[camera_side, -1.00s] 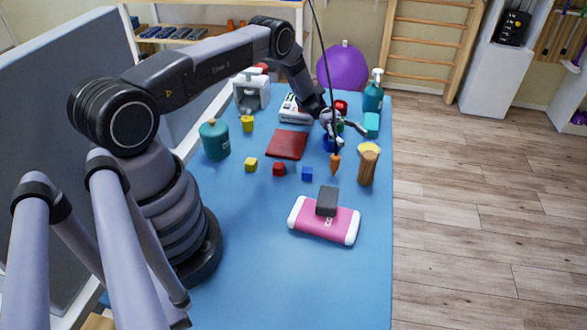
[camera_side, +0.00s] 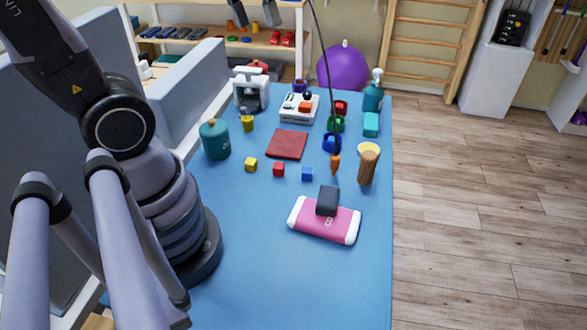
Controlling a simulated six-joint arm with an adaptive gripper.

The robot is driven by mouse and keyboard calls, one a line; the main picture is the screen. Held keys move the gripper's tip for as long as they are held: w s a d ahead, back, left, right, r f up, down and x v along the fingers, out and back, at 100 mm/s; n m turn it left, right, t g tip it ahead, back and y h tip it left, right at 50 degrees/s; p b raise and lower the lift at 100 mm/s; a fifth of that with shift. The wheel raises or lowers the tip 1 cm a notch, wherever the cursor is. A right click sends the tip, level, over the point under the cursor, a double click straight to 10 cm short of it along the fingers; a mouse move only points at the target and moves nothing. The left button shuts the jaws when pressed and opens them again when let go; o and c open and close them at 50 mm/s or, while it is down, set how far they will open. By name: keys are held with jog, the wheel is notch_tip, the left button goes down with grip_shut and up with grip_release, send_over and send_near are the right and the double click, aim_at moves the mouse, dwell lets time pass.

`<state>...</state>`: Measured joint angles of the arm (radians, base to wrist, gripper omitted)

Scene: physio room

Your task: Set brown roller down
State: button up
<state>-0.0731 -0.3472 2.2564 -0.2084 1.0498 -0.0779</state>
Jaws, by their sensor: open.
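The brown roller (camera_side: 368,169) stands upright on the blue table (camera_side: 290,270), near its right edge, with nothing holding it. A pale yellow round thing (camera_side: 369,148) is just behind its top; I cannot tell whether they touch. My gripper (camera_side: 255,20) shows only as two grey fingertips at the top edge of the picture. They are apart with nothing between them, far from the roller. The rest of my gripper is out of the picture.
A dark cord with an orange tip (camera_side: 336,165) hangs left of the roller. A pink-and-white pad (camera_side: 324,221) with a dark block (camera_side: 327,201) lies in front. Small cubes, a dark red pad (camera_side: 287,144) and a teal jar (camera_side: 215,140) are to the left. The table's front is bare.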

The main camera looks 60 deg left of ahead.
jog(key=s+a+m+t+y, duration=0.2)
jog(key=s+t, duration=0.1)
jog(key=s, duration=0.4)
jog(key=shift+f+m, duration=0.2)
jog(key=shift+m, duration=0.2)
